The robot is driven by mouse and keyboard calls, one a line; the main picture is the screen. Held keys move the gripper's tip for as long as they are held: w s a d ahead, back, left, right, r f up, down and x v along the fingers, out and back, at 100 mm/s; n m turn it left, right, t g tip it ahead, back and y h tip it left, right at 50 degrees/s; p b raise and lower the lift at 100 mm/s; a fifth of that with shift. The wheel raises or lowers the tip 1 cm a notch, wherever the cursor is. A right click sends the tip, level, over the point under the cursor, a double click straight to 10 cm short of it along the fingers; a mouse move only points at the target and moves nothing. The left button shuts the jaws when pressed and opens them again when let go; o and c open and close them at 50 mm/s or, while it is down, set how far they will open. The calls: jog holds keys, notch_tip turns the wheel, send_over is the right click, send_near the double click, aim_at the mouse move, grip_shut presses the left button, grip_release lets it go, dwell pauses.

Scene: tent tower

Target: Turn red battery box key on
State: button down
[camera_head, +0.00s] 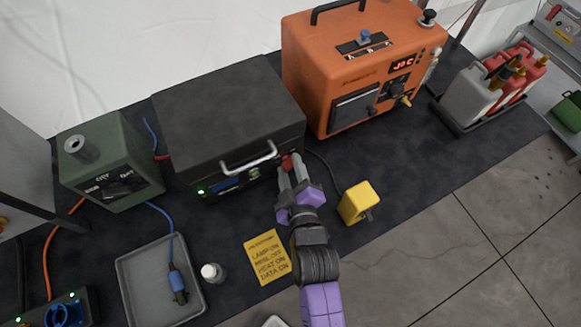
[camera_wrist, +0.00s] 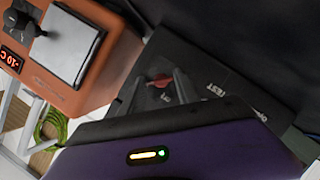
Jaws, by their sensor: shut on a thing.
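The black battery box (camera_head: 230,115) stands on the dark mat, with a silver handle, a lit display and a green light on its front. Its red key (camera_head: 287,160) is at the right end of that front face. My gripper (camera_head: 290,164) reaches the key from the front, its two grey fingers shut on it. In the wrist view the red key (camera_wrist: 161,81) shows between the fingertips (camera_wrist: 163,85). The fingers partly hide the key, and I cannot tell its exact turn.
An orange heater-like box (camera_head: 355,65) reading -10 C stands to the right. A small yellow box (camera_head: 359,203) sits close to the right of my gripper. A yellow note (camera_head: 268,257), white bottle (camera_head: 213,272) and grey tray (camera_head: 135,290) lie in front. A green box (camera_head: 110,165) stands left.

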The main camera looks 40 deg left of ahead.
jog(key=shift+f, duration=0.1)
jog(key=c, duration=0.9)
grip_release()
jog(key=shift+d, duration=0.1)
jog(key=b+v, duration=0.1)
jog(key=v, duration=0.5)
jog(key=shift+s+d, duration=0.2)
jog(key=shift+s+d+r, duration=0.3)
jog(key=shift+s+d, duration=0.05)
jog(key=shift+d, duration=0.1)
